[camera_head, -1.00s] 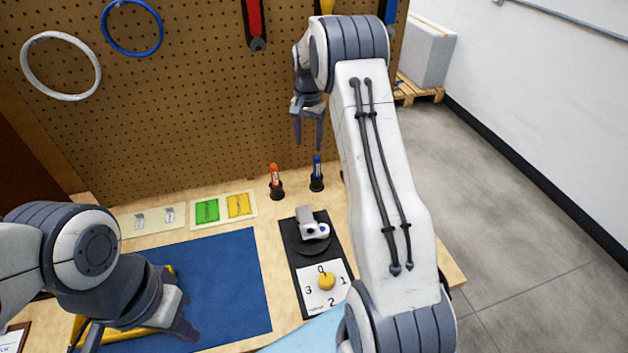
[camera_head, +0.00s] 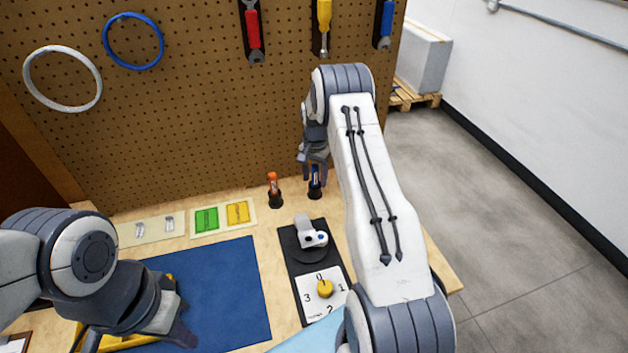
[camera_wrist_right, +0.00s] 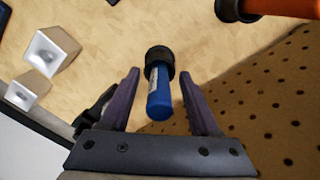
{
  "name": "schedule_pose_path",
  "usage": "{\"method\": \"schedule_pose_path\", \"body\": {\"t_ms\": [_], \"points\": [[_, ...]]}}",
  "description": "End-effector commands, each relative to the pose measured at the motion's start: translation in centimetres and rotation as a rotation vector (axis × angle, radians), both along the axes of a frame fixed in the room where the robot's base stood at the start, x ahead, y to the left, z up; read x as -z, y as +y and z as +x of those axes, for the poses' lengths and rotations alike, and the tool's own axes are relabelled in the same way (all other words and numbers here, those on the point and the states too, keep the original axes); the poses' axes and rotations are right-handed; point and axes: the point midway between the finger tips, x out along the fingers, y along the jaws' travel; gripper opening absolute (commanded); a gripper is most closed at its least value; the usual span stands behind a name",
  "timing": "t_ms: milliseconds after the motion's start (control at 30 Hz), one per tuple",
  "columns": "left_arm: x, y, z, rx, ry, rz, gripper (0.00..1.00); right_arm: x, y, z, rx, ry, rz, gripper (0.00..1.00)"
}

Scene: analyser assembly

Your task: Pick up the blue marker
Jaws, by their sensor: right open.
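The blue marker (camera_head: 315,178) stands upright in a small black holder (camera_head: 315,194) near the back of the table. In the right wrist view the blue marker (camera_wrist_right: 159,92) lies between the two fingers of my right gripper (camera_wrist_right: 163,88), with a gap on each side. My right gripper (camera_head: 314,172) is open around the marker and partly hides it in the head view. My left gripper (camera_head: 180,325) is low over the blue mat at the left; its fingertips are too unclear to judge.
An orange marker (camera_head: 272,182) stands in its own holder just left of the blue one. A pegboard (camera_head: 200,110) rises behind. A black plate with a white device (camera_head: 311,232) and a yellow knob (camera_head: 325,288) lies in front. The blue mat (camera_head: 225,290) is largely clear.

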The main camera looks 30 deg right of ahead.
Motion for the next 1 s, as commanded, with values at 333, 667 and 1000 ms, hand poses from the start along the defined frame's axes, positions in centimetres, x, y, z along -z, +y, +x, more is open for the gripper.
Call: {"method": "schedule_pose_path", "body": {"t_ms": [333, 667, 1000], "points": [[0.0, 0.0, 0.0, 0.0, 0.0, 0.0, 0.0, 0.0, 0.0, 0.0, 0.0, -0.001, 0.0, 0.05], [0.1, 0.0, 0.0, 0.0, 0.0, 0.0, 0.0, 0.0, 0.0, 0.0, 0.0, -0.001, 0.0, 0.0], [1.0, 0.0, 0.0, 0.0, 0.0, 0.0, 0.0, -3.0, -0.1, 0.1, 0.0, -0.005, -0.001, 0.0]]}}
